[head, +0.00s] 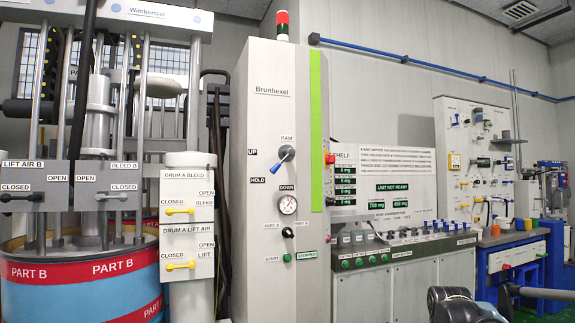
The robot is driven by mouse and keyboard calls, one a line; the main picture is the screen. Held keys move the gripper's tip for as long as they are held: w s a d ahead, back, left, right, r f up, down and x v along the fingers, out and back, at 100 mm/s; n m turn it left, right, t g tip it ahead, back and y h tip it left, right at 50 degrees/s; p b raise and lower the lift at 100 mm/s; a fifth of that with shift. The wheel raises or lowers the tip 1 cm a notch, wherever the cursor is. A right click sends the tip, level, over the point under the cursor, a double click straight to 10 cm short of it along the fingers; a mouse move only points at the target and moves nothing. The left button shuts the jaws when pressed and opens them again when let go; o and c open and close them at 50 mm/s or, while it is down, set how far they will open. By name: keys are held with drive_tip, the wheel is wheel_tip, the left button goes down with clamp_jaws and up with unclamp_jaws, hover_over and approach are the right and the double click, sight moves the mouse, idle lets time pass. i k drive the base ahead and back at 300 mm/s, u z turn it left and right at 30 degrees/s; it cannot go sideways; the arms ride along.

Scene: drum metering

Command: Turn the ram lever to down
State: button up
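The ram lever (282,157) is on the front of the tall grey Brunhexel cabinet (262,230), under the RAM label. It has a round grey hub and a blue-tipped handle. The handle slants down and to the left, towards the HOLD label (258,180). My gripper's fingers do not show; only dark and grey parts of my arm show at the lower right, well away from the lever.
A pressure gauge (288,205), a black selector knob (288,232) and a green start button (287,257) sit below the lever. Drum valve panels (188,215) stand to the left. A grey console (405,285) with green buttons adjoins on the right.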

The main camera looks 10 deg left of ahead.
sight(290, 152)
drive_tip(key=z, duration=0.7)
drive_tip(key=k, duration=1.85)
drive_tip(key=u, duration=0.7)
drive_tip(key=i, duration=1)
